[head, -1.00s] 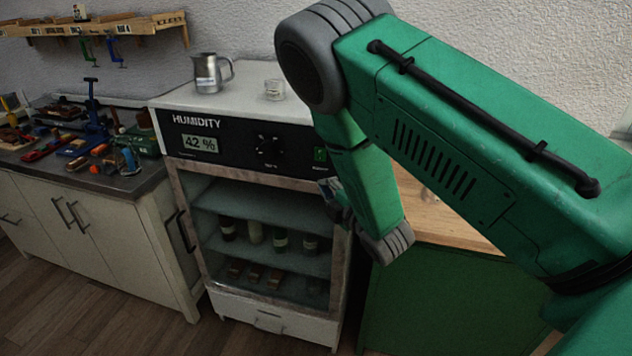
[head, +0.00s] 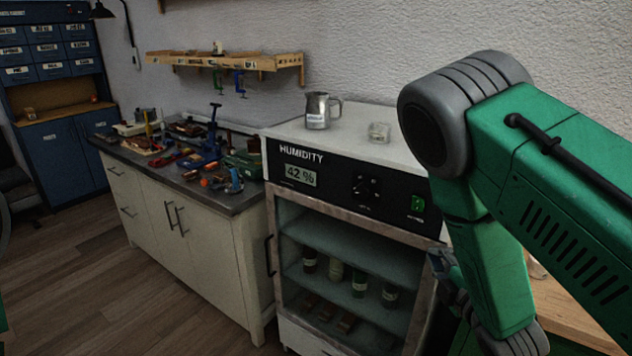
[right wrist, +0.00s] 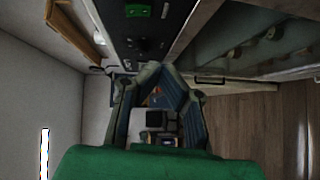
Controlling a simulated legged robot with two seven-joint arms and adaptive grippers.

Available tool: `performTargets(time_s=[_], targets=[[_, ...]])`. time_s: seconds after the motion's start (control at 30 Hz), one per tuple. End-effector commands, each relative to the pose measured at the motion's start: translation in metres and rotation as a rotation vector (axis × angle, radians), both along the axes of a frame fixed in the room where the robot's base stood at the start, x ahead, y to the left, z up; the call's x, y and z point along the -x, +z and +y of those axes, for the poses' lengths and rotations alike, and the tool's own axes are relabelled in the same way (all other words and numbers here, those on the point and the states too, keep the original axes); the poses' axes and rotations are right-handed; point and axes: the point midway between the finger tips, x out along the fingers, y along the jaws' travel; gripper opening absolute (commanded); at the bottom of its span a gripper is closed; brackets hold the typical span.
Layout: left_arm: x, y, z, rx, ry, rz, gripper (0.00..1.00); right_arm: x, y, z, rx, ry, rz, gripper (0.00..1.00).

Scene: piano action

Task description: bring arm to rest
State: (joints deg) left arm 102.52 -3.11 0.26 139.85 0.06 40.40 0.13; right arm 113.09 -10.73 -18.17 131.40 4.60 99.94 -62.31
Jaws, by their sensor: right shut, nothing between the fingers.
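My right arm comes in from the right in the head view, green with grey joints, bent at its elbow in front of the humidity cabinet (head: 345,239). My right gripper (head: 441,262) shows small beside the cabinet's right edge, partly hidden by my forearm. In the right wrist view the right gripper's fingers (right wrist: 163,68) come together at their tips with nothing held. The cabinet's dark control panel (right wrist: 145,25) lies beyond the fingertips there. I cannot tell the exact gap between gripper and cabinet. My left gripper is not in view.
A tool-covered workbench (head: 245,197) stands to the left, with a wooden rack (head: 225,60) above. A wooden worktop (head: 570,310) lies under my arm. The left floor is open.

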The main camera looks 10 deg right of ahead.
Motion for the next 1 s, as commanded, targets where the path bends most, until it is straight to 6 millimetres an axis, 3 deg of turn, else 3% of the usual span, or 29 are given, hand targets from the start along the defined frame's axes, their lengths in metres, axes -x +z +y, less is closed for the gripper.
performTargets(time_s=[0.07,0.13,0.27,0.4,0.5,0.6,0.7,0.8,0.9,1.0], targets=[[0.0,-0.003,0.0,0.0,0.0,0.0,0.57,0.002,-0.008,0.001,-0.02,-0.007,0.019,0.0],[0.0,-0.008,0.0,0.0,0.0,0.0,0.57,0.008,-0.028,0.002,-0.074,-0.026,0.07,0.0],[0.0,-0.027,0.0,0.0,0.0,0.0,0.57,0.036,-0.099,0.007,-0.283,-0.116,0.257,0.0],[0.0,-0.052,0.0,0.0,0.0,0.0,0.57,0.092,-0.192,0.02,-0.57,-0.298,0.52,0.0],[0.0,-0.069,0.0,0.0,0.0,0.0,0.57,0.142,-0.248,0.034,-0.757,-0.467,0.701,0.0],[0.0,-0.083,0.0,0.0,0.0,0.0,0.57,0.195,-0.291,0.051,-0.906,-0.65,0.86,0.0],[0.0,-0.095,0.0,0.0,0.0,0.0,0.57,0.24,-0.317,0.066,-1.007,-0.822,0.981,0.0],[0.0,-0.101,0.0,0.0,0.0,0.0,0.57,0.272,-0.33,0.077,-1.063,-0.952,1.062,0.0],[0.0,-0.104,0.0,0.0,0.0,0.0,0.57,0.29,-0.334,0.084,-1.089,-1.027,1.102,0.0],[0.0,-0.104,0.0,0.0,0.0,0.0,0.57,0.293,-0.334,0.085,-1.092,-1.042,1.109,0.0]])
